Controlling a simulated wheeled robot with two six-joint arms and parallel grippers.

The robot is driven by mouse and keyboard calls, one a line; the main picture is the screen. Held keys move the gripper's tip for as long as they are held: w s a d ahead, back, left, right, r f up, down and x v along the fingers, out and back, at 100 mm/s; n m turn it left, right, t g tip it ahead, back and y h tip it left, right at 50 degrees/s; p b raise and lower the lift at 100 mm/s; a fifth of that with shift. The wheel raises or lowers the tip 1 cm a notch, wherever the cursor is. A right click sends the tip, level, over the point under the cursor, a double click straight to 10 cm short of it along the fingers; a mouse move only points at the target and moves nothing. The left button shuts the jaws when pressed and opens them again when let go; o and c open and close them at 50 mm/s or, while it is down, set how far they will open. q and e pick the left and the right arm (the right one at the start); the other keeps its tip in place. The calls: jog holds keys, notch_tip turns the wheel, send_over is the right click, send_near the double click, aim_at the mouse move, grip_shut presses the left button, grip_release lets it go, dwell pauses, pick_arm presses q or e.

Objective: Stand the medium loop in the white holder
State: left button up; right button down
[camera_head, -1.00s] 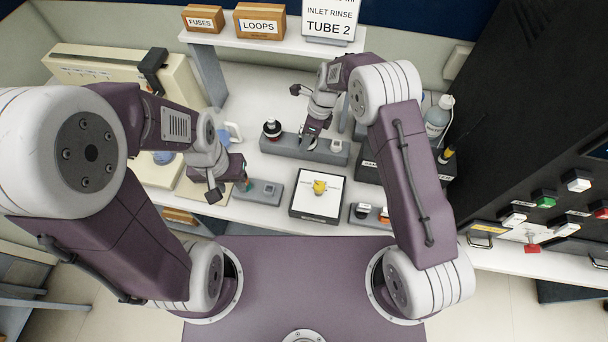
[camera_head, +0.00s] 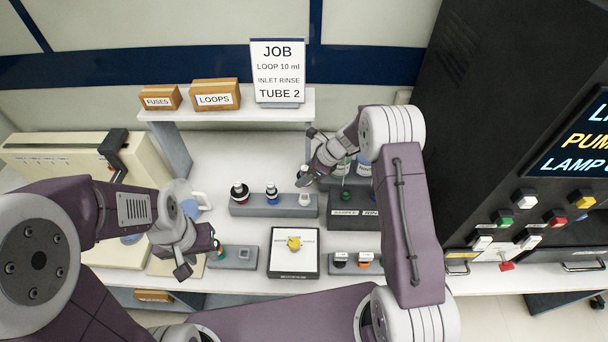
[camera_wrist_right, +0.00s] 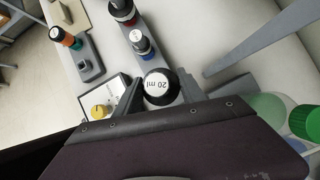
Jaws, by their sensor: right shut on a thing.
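My right gripper (camera_wrist_right: 160,92) is shut on a round black-topped loop (camera_wrist_right: 158,86) whose white label reads "20 ml". In the head view that gripper (camera_head: 305,178) is above the right end of a grey rack (camera_head: 255,210). A white block, seemingly the white holder (camera_head: 305,199), stands at that end. A blue loop with a white top (camera_head: 271,193) stands in the rack's middle, and a larger black-and-red one (camera_head: 239,192) at its left end. The lower part of the held loop is hidden. My left gripper (camera_head: 200,259) is open at the left, beside a small grey stand (camera_head: 238,262).
A black-edged tray (camera_head: 294,272) with a yellow knob (camera_head: 294,243) lies in front of the rack. Bottles (camera_head: 364,165) and a dark box (camera_head: 352,221) stand to the right. A shelf (camera_head: 215,112) is behind.

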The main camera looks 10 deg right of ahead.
notch_tip(320, 180, down, 5)
jog(key=b, duration=0.3)
jog(key=shift+r, duration=0.1)
jog(key=shift+f+b, duration=0.45)
jog(key=shift+b, duration=0.1)
jog(key=shift+p, duration=0.35)
dwell(0.7)
jog(key=shift+f+b, duration=1.3)
jog(key=shift+f, duration=0.35)
jog(key=c, duration=0.6)
grip_release()
jog(key=shift+r, duration=0.1)
